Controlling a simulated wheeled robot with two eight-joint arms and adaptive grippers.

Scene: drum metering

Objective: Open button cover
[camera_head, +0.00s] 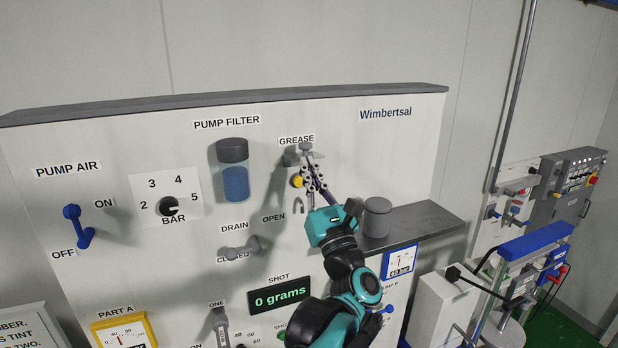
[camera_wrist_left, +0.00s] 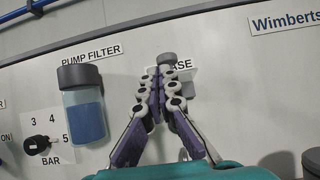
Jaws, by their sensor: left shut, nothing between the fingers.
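My left gripper (camera_head: 309,162) is shut and empty, with its fingertips up at the grey fitting (camera_head: 290,159) under the GREASE label. In the left wrist view the closed fingertips (camera_wrist_left: 160,74) lie just below a grey round knob (camera_wrist_left: 168,58). I cannot tell whether they touch it. A yellow round button (camera_head: 297,181) shows just left of the fingers in the head view; the fingers hide part of this area. I cannot make out a separate button cover clearly. My right gripper is not in view.
A pump filter with blue liquid (camera_head: 235,182) is left of the gripper. A grey drain handle (camera_head: 241,248) is lower left. A grey canister (camera_head: 377,219) stands on the shelf (camera_head: 428,220) at right. The panel's top ledge (camera_head: 240,97) runs above.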

